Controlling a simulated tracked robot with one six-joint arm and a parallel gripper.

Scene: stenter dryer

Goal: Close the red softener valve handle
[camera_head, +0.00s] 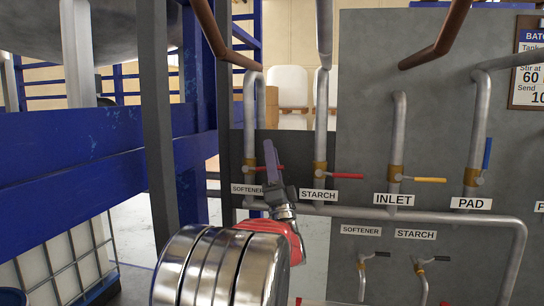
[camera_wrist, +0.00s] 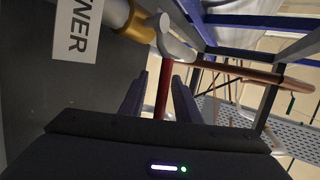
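The red softener valve handle (camera_head: 279,168) sits on the leftmost pipe of the upper row, above the SOFTENER label (camera_head: 247,189). It sticks out to the right, across the upright pipe, partly hidden by my gripper (camera_head: 271,160). In the wrist view the red handle (camera_wrist: 163,90) runs between the two dark fingers of my gripper (camera_wrist: 160,98). The fingers are apart, with a gap at the left finger; the right finger is close to the handle, and contact is unclear. The valve's brass collar (camera_wrist: 140,22) and grey hub are at the top.
A similar red STARCH handle (camera_head: 345,176) is close on the right. Beyond are the yellow INLET handle (camera_head: 430,180) and the upright blue PAD handle (camera_head: 487,154). Black-handled lower valves (camera_head: 378,254) sit below. A grey post (camera_head: 158,120) and blue frame (camera_head: 70,155) stand left.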

